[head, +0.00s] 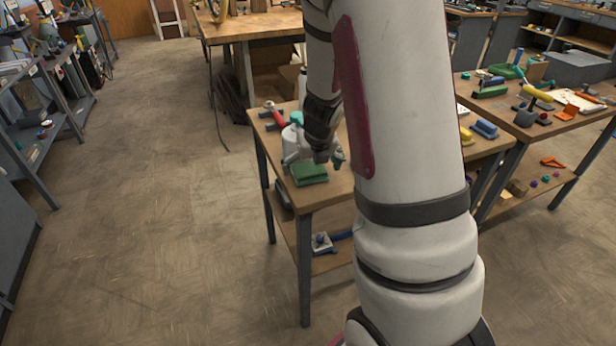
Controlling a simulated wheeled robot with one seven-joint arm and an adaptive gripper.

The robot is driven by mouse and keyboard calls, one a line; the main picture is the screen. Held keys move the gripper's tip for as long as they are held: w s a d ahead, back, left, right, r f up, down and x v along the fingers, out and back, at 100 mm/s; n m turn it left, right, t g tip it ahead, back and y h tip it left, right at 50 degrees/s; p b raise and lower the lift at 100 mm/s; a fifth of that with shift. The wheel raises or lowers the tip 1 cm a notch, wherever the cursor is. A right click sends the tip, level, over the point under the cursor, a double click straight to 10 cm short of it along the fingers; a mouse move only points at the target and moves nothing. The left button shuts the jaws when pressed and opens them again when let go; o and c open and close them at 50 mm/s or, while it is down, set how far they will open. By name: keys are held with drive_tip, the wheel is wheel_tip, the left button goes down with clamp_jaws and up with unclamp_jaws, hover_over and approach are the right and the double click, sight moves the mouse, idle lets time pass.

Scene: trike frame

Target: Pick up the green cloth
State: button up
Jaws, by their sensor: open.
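A green folded cloth-like piece (309,174) lies flat on the near left corner area of the wooden table (330,196). My gripper (314,161) is open, pointing down just above and behind the green piece in the head view. The fingers are small in the picture, and I cannot tell whether they touch it. Nothing shows between the fingers. My arm hides the middle of the table.
A red-handled tool (275,115) lies at the table's back left. Blue (485,129) and yellow (466,135) pieces lie to the right of my arm. Another table (560,122) with tools stands at right. Grey shelves (45,125) line the left; the floor between is clear.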

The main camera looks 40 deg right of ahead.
drive_tip(key=shift+w+f, duration=0.2)
drive_tip(key=shift+f, duration=0.25)
drive_tip(key=c, duration=1.2)
drive_tip(key=shift+c, duration=0.2)
drive_tip(key=shift+r, duration=0.2)
drive_tip(key=shift+r+p, duration=1.15)
drive_tip(key=shift+r, duration=0.5)
drive_tip(key=s+d+b, duration=0.1)
drive_tip(key=s+d, duration=0.2)
drive_tip(key=s, duration=0.4)
drive_tip(key=s+d+r+b, duration=0.1)
drive_tip(key=s+d, duration=0.2)
drive_tip(key=s, duration=0.4)
drive_tip(key=shift+s+d+r, duration=0.2)
drive_tip(key=shift+s+d, duration=0.05)
drive_tip(key=shift+s, duration=0.1)
